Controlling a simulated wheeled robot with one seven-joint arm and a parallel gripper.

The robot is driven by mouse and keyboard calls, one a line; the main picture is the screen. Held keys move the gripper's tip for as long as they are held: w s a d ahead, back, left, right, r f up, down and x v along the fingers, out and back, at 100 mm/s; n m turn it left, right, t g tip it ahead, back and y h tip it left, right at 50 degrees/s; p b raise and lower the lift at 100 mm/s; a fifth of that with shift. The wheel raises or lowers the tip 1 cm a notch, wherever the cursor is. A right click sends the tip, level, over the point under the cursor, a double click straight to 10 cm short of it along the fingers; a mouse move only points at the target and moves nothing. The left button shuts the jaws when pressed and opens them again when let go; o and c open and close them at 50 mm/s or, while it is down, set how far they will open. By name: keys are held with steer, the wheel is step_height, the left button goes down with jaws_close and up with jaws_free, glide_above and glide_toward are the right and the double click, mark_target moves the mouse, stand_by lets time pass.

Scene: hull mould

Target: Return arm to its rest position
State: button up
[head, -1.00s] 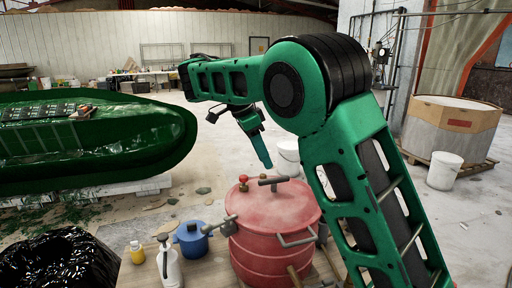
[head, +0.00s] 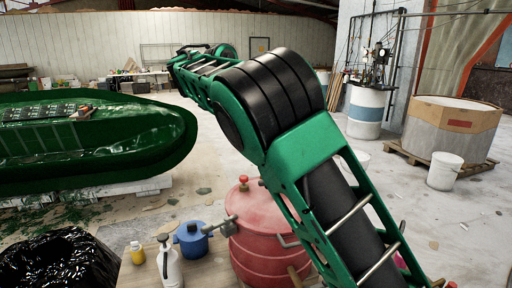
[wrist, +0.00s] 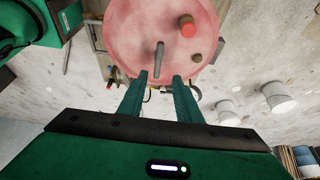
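My arm (head: 345,205) is green and black and rises from the lower right in the head view. It bends at a thick black joint, and its far part reaches left and away. My gripper is hidden behind the arm in that view. In the wrist view my gripper (wrist: 161,75) shows two green fingers with a clear gap between them and nothing held. Beyond the fingertips is the round lid of the red pressure pot (wrist: 135,30), with a handle bar and a red knob. The pot (head: 262,250) also shows in the head view, partly behind my arm.
A green hull mould (head: 95,145) lies at left. A blue pot (head: 190,240), a white spray bottle (head: 168,265) and a yellow bottle (head: 137,253) stand beside the red pot. A crate-like tub (head: 450,135) and white bucket (head: 444,172) stand right. Open floor lies between.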

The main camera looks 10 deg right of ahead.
steer(key=s+d+f+n+g+y, duration=0.1)
steer(key=s+d+n, duration=0.1)
steer(key=s+d, duration=0.65)
steer(key=s+d+f+n+g+y, duration=0.1)
steer(key=s+d+f, duration=0.15)
steer(key=d, duration=1.15)
steer(key=s+d+f+n+y, duration=0.1)
steer(key=s+d+f+n, duration=0.15)
steer(key=s, duration=0.35)
steer(key=s+d+f+n, duration=0.1)
steer(key=s+d, duration=0.3)
steer(key=s, duration=0.2)
steer(key=s+a+f+n+t+y, duration=0.1)
steer(key=s+a+f+n, duration=0.1)
steer(key=s, duration=0.5)
steer(key=s+a+f+n, duration=0.2)
steer(key=s+a+f, duration=0.2)
steer(key=s+f, duration=0.3)
steer(key=shift+s+a+f+t+y, duration=0.15)
steer(key=shift+s+f+t+y, duration=0.2)
steer(key=shift+s, duration=0.45)
steer(key=shift+r+n, duration=0.1)
steer(key=shift+n, duration=0.15)
